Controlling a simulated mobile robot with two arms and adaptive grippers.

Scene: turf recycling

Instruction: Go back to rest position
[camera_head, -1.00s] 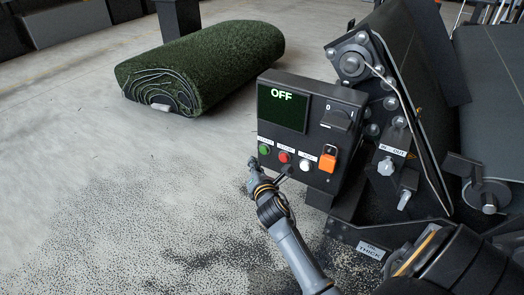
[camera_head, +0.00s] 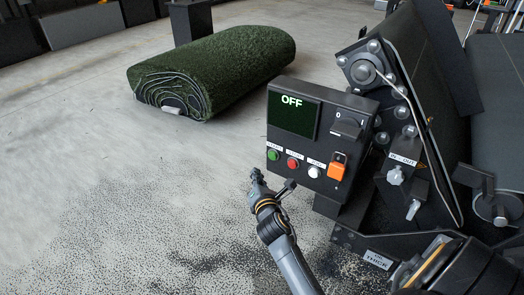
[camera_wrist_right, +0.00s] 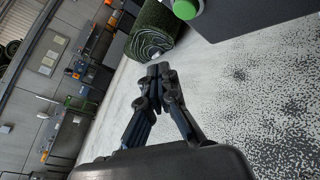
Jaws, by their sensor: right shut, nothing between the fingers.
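My right gripper (camera_head: 257,180) is shut and empty in the head view. It is in front of the lower left corner of the black control panel (camera_head: 320,136), with a visible gap to the panel's face. The panel's screen (camera_head: 292,113) reads OFF. My left gripper is not in view.
A rolled piece of green turf (camera_head: 225,62) lies on the speckled concrete floor (camera_head: 75,150) behind the panel. A dark machine with rollers (camera_head: 363,72) and knobs stands at the right. Floor left of the gripper is clear. Shelving (camera_wrist_right: 85,70) shows far off.

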